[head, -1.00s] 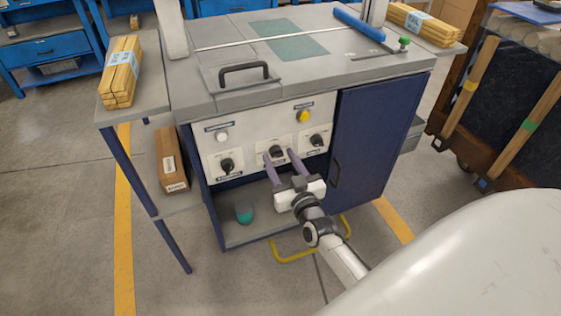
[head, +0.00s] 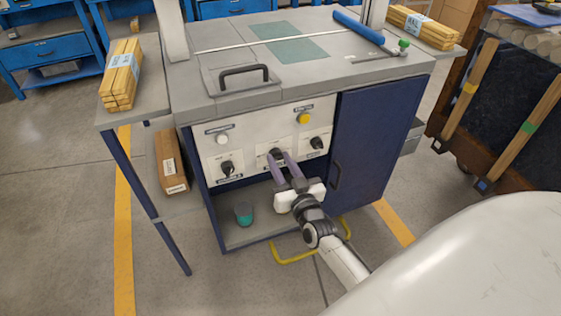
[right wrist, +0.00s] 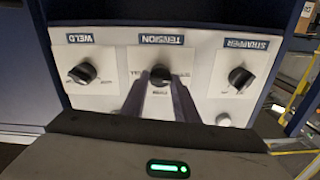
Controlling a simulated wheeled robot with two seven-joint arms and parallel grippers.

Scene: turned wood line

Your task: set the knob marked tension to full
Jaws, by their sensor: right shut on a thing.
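The tension knob (head: 276,152) is the middle one of three black knobs on the white panel of the machine. In the right wrist view the tension knob (right wrist: 160,73) sits below an upside-down TENSION label (right wrist: 161,40). My right gripper (head: 277,157) is shut on it, one purple finger on each side. The fingers hide part of the dial, so I cannot tell its exact setting. My left gripper is not in view.
The strapper knob (right wrist: 239,77) and weld knob (right wrist: 83,73) flank the tension knob. A white button (head: 222,139) and a yellow button (head: 304,118) sit above. A blue door (head: 365,140) stands to the right. A teal-and-grey object (head: 243,214) lies on the lower shelf.

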